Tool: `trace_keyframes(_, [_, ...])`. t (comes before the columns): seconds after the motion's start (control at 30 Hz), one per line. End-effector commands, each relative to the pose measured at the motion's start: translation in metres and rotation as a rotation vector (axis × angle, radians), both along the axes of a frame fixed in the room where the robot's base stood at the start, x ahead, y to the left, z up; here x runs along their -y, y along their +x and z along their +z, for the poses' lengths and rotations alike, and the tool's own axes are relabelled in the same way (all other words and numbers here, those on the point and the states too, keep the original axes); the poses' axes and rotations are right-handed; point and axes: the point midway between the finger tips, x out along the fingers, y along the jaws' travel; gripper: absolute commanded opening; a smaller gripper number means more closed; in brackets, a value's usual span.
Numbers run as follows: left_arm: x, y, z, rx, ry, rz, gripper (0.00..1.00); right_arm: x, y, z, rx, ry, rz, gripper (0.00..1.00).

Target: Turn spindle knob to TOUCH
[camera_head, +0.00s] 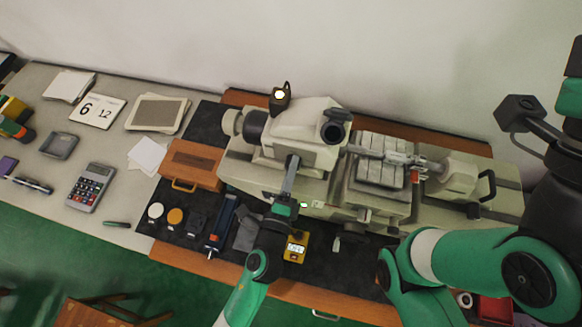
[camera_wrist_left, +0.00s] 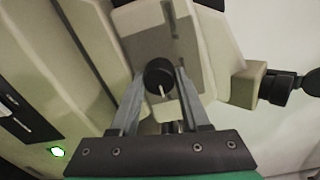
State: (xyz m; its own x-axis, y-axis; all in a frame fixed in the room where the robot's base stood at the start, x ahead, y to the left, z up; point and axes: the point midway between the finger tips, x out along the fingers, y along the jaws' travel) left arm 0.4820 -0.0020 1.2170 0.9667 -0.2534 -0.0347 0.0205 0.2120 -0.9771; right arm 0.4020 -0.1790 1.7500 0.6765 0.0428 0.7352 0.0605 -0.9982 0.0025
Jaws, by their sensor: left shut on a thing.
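The spindle knob (camera_wrist_left: 158,75) is a small black round knob with a white pointer line on the cream machine (camera_head: 300,130). My left gripper (camera_wrist_left: 160,82) has its two grey fingers on either side of the knob and is shut on it. The pointer line runs down and slightly right in the left wrist view. I cannot read the TOUCH mark or any other label. In the head view my left gripper (camera_head: 292,160) reaches up to the machine's front, and the knob is hidden there. My right gripper is out of view; only my right arm shows.
A yellow meter (camera_head: 296,247), a blue-handled tool (camera_head: 220,224) and small discs lie on the dark mat in front of the machine. A wooden box (camera_head: 192,164) stands left of it. A calculator (camera_head: 90,187) and cards lie on the grey table further left.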

Motion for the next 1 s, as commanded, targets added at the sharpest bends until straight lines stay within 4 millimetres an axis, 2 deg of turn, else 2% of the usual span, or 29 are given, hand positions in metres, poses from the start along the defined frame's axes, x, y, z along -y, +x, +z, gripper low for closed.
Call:
trace_keyframes(0.1, [0.0004,-0.0001,0.0007,0.002,0.001,0.0,0.0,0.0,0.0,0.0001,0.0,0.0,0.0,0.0])
trace_keyframes(0.13, [0.0003,-0.0001,0.0006,0.002,0.001,0.0,0.48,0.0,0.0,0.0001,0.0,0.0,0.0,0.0])
trace_keyframes(0.3, [0.0002,0.0,0.0003,0.001,0.001,0.0,0.76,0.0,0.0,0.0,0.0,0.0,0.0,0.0])
trace_keyframes(0.87, [-0.001,-0.0003,-0.0031,-0.006,0.002,0.002,0.76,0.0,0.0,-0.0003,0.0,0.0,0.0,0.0])
trace_keyframes(1.0, [-0.0013,-0.0002,-0.0044,-0.02,-0.05,0.003,0.76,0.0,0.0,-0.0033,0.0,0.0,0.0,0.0])
